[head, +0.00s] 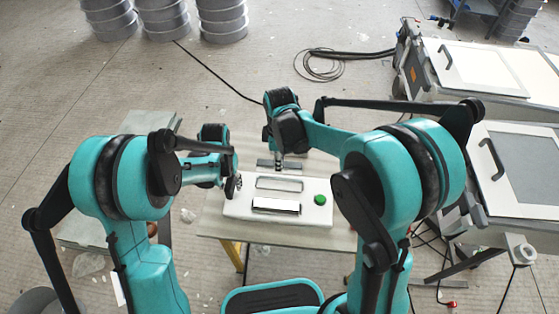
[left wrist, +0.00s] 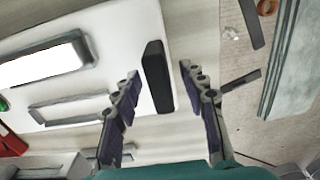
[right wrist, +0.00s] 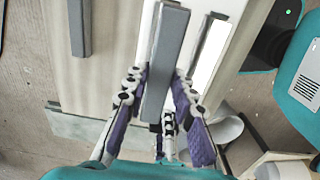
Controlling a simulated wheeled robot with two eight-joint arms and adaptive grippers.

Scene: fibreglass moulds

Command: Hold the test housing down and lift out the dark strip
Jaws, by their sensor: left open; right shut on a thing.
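The white test housing (head: 238,207) lies on the table, with a green button, a bright framed window (head: 276,205) and a second, pale framed slot (head: 280,184). My right gripper (head: 278,166) is shut on the dark grey strip (right wrist: 167,55). In the head view the strip shows at its fingertips, beyond the slot. It appears clear of the housing; its exact height is hard to tell. My left gripper (head: 234,186) is open at the housing's left end. In the left wrist view, a black block (left wrist: 157,77) on that end lies between its spread fingers (left wrist: 158,85). I cannot see contact.
Another dark bar (right wrist: 80,25) lies on the table (right wrist: 112,60) beyond the housing. Bare table shows around the housing. A lower greenish bench (head: 100,232) stands left. Cabinets with white panels (head: 520,170) stand right. Cables (head: 335,65) and grey drums (head: 222,20) are on the floor behind.

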